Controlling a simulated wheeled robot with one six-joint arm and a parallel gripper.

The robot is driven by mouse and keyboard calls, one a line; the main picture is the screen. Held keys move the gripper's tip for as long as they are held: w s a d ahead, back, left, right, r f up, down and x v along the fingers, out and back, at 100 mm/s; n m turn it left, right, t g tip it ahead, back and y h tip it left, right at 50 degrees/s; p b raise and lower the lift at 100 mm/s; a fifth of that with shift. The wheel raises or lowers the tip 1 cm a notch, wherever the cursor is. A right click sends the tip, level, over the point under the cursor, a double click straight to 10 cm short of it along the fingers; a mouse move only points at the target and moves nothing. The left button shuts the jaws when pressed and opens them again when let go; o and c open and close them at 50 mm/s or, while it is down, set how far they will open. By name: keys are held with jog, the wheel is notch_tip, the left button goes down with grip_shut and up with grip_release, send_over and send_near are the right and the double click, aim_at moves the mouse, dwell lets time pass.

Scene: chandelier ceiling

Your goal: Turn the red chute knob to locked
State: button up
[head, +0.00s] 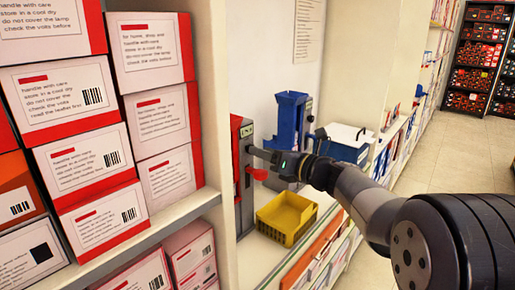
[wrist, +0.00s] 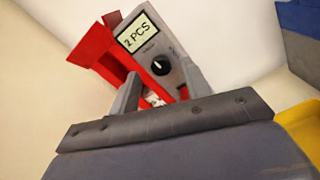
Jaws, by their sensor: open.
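The red chute dispenser (head: 237,130) stands on the shelf in the head view, with a grey front panel (head: 246,132) and a red spout (head: 257,173) low down. In the wrist view the red chute (wrist: 98,50) lies left of the grey panel, which has a "2 PCS" display and a round black knob (wrist: 160,65) with a pale pointer mark. My gripper (head: 258,156) is at the panel's front in the head view. In the wrist view my gripper (wrist: 160,84) is open, its fingers either side of the panel's lower part. I cannot tell whether they touch the knob.
A blue dispenser (head: 291,118) stands just right of the red one, behind my gripper. A yellow tray (head: 287,213) sits on the shelf below. A blue box with white contents (head: 345,138) is farther right. Stacked red-and-white cartons (head: 84,160) fill the left shelves.

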jog(key=shift+x, duration=1.45)
jog(key=shift+c, duration=0.3)
jog(key=c, duration=0.9)
